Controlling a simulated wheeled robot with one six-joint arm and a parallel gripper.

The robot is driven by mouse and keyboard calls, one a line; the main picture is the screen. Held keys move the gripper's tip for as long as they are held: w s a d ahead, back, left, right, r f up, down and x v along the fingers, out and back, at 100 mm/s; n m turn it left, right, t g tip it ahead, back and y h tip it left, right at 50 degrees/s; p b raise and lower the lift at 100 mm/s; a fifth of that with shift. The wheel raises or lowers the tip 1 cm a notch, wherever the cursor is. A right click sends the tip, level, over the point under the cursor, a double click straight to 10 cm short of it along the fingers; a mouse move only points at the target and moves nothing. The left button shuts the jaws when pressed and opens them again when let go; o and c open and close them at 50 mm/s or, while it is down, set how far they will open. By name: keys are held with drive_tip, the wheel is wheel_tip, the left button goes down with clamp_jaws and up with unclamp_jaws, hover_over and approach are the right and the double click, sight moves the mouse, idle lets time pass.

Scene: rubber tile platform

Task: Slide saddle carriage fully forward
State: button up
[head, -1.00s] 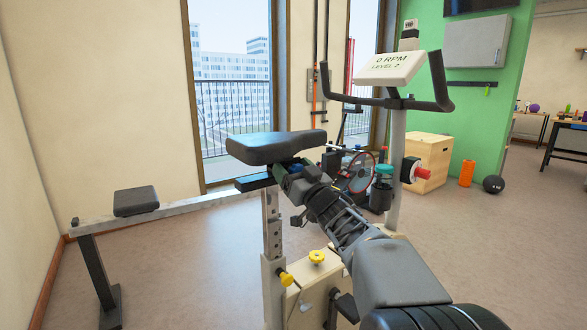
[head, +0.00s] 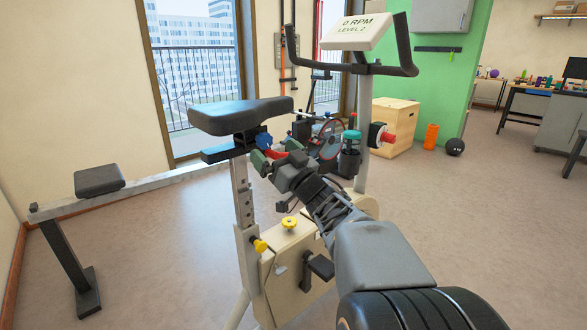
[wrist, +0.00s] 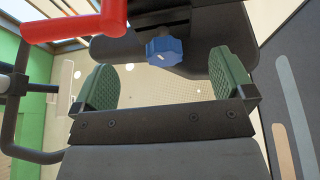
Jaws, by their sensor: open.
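The black saddle (head: 240,115) sits on its dark carriage (head: 232,150) atop the bike's grey seat post (head: 242,195). A blue knob (head: 264,140) hangs under the saddle; it shows in the wrist view too (wrist: 164,50). A red handle (wrist: 75,25) crosses the upper left of the wrist view; a red part (head: 277,153) shows near my fingers in the head view. My gripper (head: 275,154) is open just below and right of the saddle. In the wrist view the blue knob appears between and beyond my green-padded fingers (wrist: 162,75), apart from them.
The bike's console (head: 358,31) and handlebars (head: 402,45) stand at the right. Yellow knobs (head: 289,223) sit on the cream bike frame. Open floor (head: 450,220) lies to the right.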

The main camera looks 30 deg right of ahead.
drive_tip(key=v, duration=0.7)
drive_tip(key=shift+s+p, duration=0.25)
drive_tip(key=shift+p, duration=0.15)
drive_tip(key=shift+d+f, duration=0.1)
drive_tip(key=shift+f, duration=0.05)
